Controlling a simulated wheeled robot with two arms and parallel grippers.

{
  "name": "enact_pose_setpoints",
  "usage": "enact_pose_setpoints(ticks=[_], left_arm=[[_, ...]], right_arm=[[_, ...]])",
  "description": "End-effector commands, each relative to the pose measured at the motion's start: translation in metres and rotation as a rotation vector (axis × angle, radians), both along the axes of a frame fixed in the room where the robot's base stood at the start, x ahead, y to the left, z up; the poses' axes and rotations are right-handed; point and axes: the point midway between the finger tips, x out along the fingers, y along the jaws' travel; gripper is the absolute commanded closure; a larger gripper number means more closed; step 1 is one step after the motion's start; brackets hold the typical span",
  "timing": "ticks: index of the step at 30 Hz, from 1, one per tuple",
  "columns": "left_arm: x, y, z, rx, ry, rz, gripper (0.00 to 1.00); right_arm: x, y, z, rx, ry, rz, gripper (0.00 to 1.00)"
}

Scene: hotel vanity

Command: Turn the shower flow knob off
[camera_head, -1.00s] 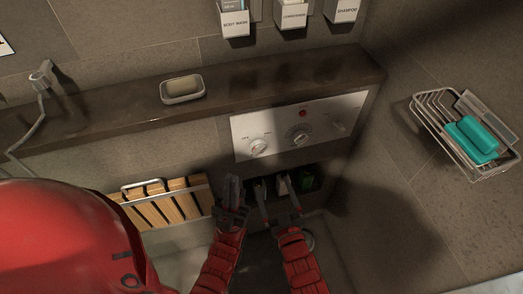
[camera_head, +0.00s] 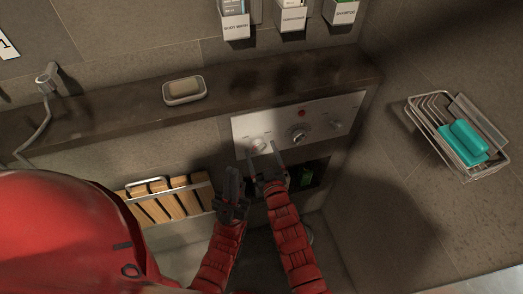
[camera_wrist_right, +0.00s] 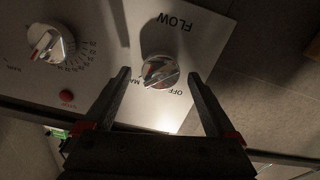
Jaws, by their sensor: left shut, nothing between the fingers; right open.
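The flow knob (camera_wrist_right: 160,72) is a round metallic knob with red on it, set on the white control panel (camera_wrist_right: 100,80) between the words MAX and OFF. It appears upside down in the right wrist view. My right gripper (camera_wrist_right: 157,74) is open, with a finger on each side of the knob in the picture and visible gaps; contact is not seen. In the head view, the flow knob (camera_head: 258,146) is at the panel's left, with the right gripper (camera_head: 263,152) just in front. My left gripper (camera_head: 231,175) is shut and empty, below and left of the right one.
A dial with numbers (camera_head: 299,135) and a red button (camera_head: 302,113) are on the same panel. A ledge with a soap dish (camera_head: 184,97) runs above. A wooden-slat rack (camera_head: 165,202) is at lower left, and a wire basket (camera_head: 455,138) is on the right wall.

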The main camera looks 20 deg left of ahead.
Motion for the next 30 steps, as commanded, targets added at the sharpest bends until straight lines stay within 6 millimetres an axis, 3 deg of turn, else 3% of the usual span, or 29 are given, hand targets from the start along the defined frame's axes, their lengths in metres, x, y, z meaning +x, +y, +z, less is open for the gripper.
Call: enact_pose_setpoints(ticks=[3, 17, 30], left_arm=[[0.0, 0.0, 0.0, 0.0, 0.0, 0.0, 1.0], [0.0, 0.0, 0.0, 0.0, 0.0, 0.0, 1.0], [0.0, 0.0, -0.013, 0.0, 0.0, 0.0, 1.0]], right_arm=[[0.0, 0.0, 0.0, -0.001, 0.001, 0.0, 0.12], [0.0, 0.0, 0.0, -0.001, 0.001, 0.0, 0.94], [0.0, 0.0, -0.004, -0.089, -0.058, 0.0, 0.94]])
